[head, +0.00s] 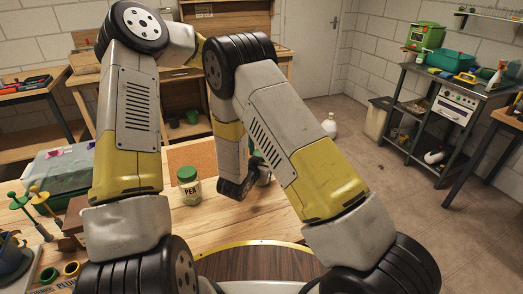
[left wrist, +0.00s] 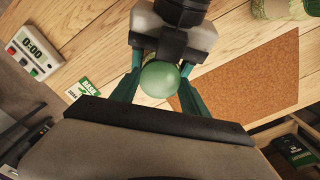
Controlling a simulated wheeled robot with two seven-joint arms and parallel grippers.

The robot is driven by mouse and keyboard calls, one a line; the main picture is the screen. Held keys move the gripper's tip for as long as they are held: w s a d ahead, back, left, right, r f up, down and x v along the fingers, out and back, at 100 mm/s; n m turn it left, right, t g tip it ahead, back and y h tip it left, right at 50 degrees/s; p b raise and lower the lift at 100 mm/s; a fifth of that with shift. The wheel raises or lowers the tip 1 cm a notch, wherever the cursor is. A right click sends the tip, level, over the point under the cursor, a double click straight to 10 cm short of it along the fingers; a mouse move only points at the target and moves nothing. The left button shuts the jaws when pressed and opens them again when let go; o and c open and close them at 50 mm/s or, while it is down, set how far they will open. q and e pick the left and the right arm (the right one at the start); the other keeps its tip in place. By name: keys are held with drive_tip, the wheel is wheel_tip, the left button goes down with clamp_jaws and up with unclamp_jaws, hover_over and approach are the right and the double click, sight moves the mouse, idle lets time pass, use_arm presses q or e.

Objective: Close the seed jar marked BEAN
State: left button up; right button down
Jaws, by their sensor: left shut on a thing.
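In the left wrist view a round green lid (left wrist: 158,79) sits between the teal fingers of my left gripper (left wrist: 160,72), which is shut on it. The jar body below it is hidden, so I cannot tell whether the lid rests on a jar. A green and white label that seems to read BEAN (left wrist: 85,89) lies left of the fingers. A grey and black part of my other arm (left wrist: 185,38) is close beyond the lid; its fingers are hidden. In the head view, a jar (head: 264,178) is mostly hidden behind my arms.
A green-lidded jar marked PEA (head: 190,188) stands on the wooden bench. A timer reading 0:00 (left wrist: 35,52) is at the left of the wrist view, and a cork mat (left wrist: 245,80) is at the right. Seedling tools and a green tray (head: 62,165) crowd the bench's left.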

use_arm(q)
drive_tip(key=m, duration=0.6)
drive_tip(key=o, duration=1.5)
drive_tip(key=shift+r, duration=2.25)
drive_tip(key=shift+c, duration=0.2)
